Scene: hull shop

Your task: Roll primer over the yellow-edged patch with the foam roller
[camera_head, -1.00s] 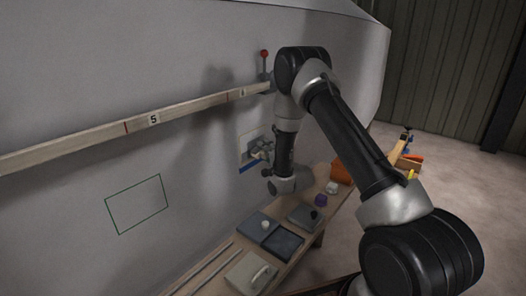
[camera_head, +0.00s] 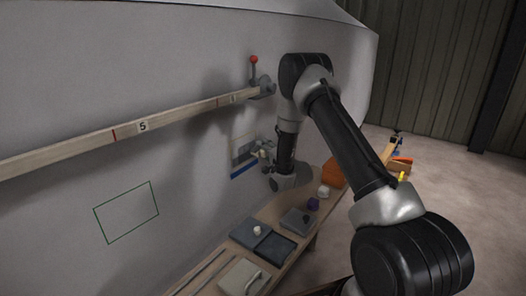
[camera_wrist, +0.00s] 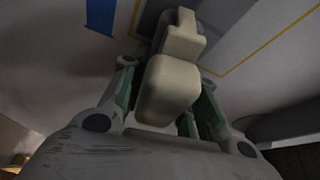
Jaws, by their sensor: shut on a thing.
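The yellow-edged patch (camera_head: 236,146) is on the grey hull wall, partly hidden behind my gripper in the head view. In the wrist view the patch (camera_wrist: 235,35) is a darker grey area inside thin yellow lines. My gripper (camera_head: 264,154) is at the patch's right side, close to the wall. In the wrist view it is shut on a cream, rounded tool (camera_wrist: 170,88), apparently the foam roller. The tool's far end overlaps the patch in the picture; I cannot tell whether it touches.
A blue strip (camera_head: 244,169) is just below the patch. A wooden batten (camera_head: 75,145) runs along the hull, with a red-knobbed lever (camera_head: 253,68) at its end. The bench (camera_head: 272,212) below holds trays (camera_head: 275,246) and small items. A green outline (camera_head: 127,212) is at left.

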